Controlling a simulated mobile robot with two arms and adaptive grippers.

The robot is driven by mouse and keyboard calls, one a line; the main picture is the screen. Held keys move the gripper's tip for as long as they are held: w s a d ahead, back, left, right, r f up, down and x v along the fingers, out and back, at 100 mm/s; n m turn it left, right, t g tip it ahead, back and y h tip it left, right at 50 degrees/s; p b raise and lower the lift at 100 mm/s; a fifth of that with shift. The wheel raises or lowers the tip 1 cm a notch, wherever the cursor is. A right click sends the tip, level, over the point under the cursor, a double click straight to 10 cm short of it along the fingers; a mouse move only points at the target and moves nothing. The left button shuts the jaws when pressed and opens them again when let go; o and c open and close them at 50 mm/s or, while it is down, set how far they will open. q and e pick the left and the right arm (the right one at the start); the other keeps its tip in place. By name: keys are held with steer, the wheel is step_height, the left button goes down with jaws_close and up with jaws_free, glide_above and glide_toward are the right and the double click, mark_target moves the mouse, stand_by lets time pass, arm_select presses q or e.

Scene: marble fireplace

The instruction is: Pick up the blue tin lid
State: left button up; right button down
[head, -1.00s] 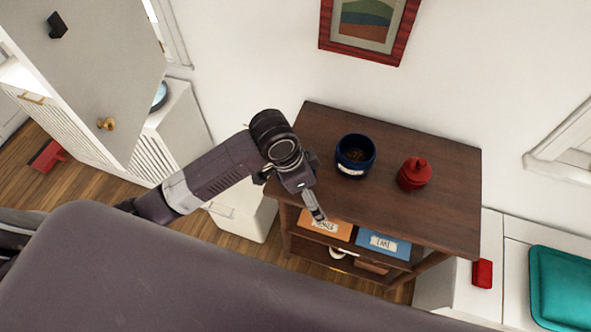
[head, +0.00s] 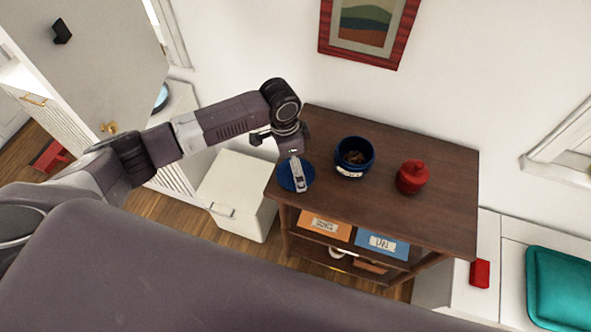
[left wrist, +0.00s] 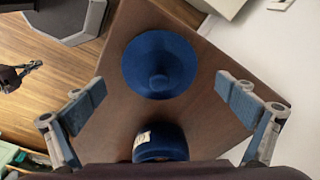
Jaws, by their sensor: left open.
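The blue tin lid (head: 284,180) lies on the left end of the dark wooden shelf top. In the left wrist view the lid (left wrist: 150,50) is a round blue disc with a small knob, knob up. My left gripper (head: 297,178) is above the lid and partly covers it in the head view. In the left wrist view the gripper (left wrist: 166,102) is open and empty, its fingers wide apart with the lid beyond them, near the middle. The open blue tin (head: 355,150), with a white label and brown contents, stands to the right of the lid.
A red lidded jar (head: 412,177) stands right of the tin on the shelf top (head: 440,205). Orange (head: 325,228) and blue (head: 382,244) labelled boxes sit on the shelf below. A white cabinet (head: 238,190) stands to the left. The shelf top's right part is clear.

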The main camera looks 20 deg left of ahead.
arm_select(q)
steer(key=shift+d+f, duration=0.15)
steer(key=shift+f, duration=0.85)
